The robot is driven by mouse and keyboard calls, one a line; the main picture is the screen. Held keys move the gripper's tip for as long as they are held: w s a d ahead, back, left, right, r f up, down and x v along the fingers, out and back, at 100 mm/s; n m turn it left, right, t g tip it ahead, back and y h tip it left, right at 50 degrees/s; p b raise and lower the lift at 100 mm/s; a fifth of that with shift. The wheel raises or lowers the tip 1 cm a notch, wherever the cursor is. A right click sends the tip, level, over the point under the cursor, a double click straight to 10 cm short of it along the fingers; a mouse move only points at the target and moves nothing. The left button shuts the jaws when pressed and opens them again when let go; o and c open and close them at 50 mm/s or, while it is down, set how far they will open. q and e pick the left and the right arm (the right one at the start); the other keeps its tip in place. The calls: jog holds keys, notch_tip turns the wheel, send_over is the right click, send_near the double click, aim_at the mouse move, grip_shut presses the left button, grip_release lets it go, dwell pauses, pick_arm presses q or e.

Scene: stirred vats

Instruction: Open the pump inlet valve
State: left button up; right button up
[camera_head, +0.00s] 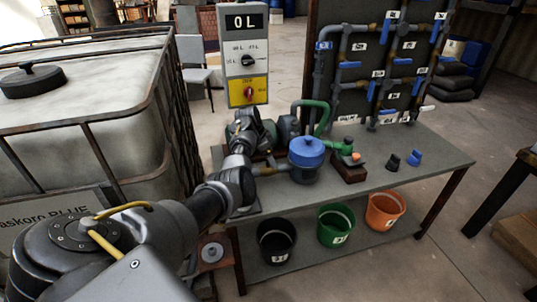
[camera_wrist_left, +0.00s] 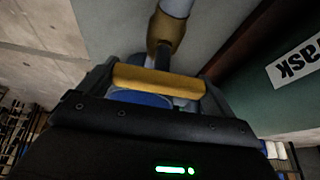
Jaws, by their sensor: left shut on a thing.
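My left arm reaches from the lower left to the left end of the bench, beside the green pump (camera_head: 265,133). In the head view its wrist covers the valve. In the left wrist view, my left gripper (camera_wrist_left: 155,88) is closed at a handle with a blue part (camera_wrist_left: 140,98) just under a yellow bar (camera_wrist_left: 158,80). A brass-coloured fitting (camera_wrist_left: 165,32) on a grey pipe (camera_wrist_left: 175,6) lies just beyond. The handle's full shape and angle are hidden by the gripper. My right gripper is not in view.
A caged white tank (camera_head: 90,95) stands left of the bench (camera_head: 400,165). A blue-lidded vessel (camera_head: 307,152) stands right of the wrist. The control box (camera_head: 247,55) reads 0 L. Black (camera_head: 276,240), green (camera_head: 336,222) and orange (camera_head: 385,210) buckets stand on the lower shelf.

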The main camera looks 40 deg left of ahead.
pick_arm(q)
jog(key=n+p, duration=0.1)
jog(key=p, duration=0.1)
jog(key=n+y+p, duration=0.1)
jog(key=n+p, duration=0.2)
jog(key=shift+r+n+t+y+p, duration=0.3)
jog(key=shift+y+p, duration=0.1)
jog(key=n+p, duration=0.1)
jog(key=n, duration=0.1)
jog(key=n+y+p, duration=0.1)
jog(key=n+p, duration=0.1)
jog(key=shift+f+y, duration=0.1)
jog(key=shift+y, duration=0.2)
jog(key=shift+n+y+p, duration=0.3)
jog(key=shift+n+p, duration=0.2)
jog(key=shift+n, duration=0.6)
jog(key=shift+f+n+y, duration=0.15)
jog(key=shift+n+y, duration=0.25)
jog(key=shift+n, duration=0.5)
jog(key=shift+n+g+y, duration=0.4)
jog(key=shift+n+g, duration=0.1)
jog(key=shift+n, duration=0.7)
jog(key=shift+n+g+y, duration=0.3)
jog(key=shift+n, duration=0.8)
